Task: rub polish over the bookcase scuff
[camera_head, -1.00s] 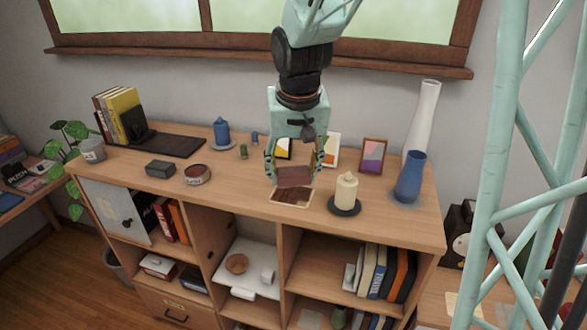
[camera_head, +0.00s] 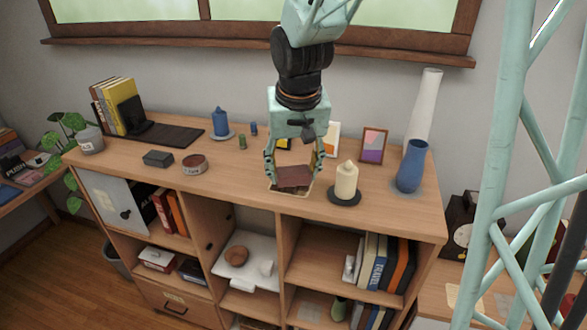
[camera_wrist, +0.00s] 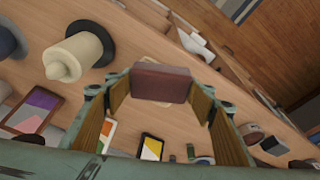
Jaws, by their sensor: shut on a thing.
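My gripper (camera_head: 293,174) points down over the bookcase top (camera_head: 235,185) and is shut on a dark red-brown block (camera_head: 293,179), which also shows between the fingers in the wrist view (camera_wrist: 160,83). The block is over the scuff, a pale patch whose edge (camera_head: 305,190) shows around it. Most of the scuff is hidden by the block, and a pale edge also shows in the wrist view (camera_wrist: 201,110). I cannot tell whether the block touches the wood. A round reddish tin (camera_head: 194,165) stands to the left.
A cream candle (camera_head: 346,182) on a dark dish stands close right of my gripper. A blue vase (camera_head: 411,167) and picture frame (camera_head: 373,145) are farther right. A dark box (camera_head: 158,159) and blue candle (camera_head: 221,122) are left. Bare wood lies between tin and gripper.

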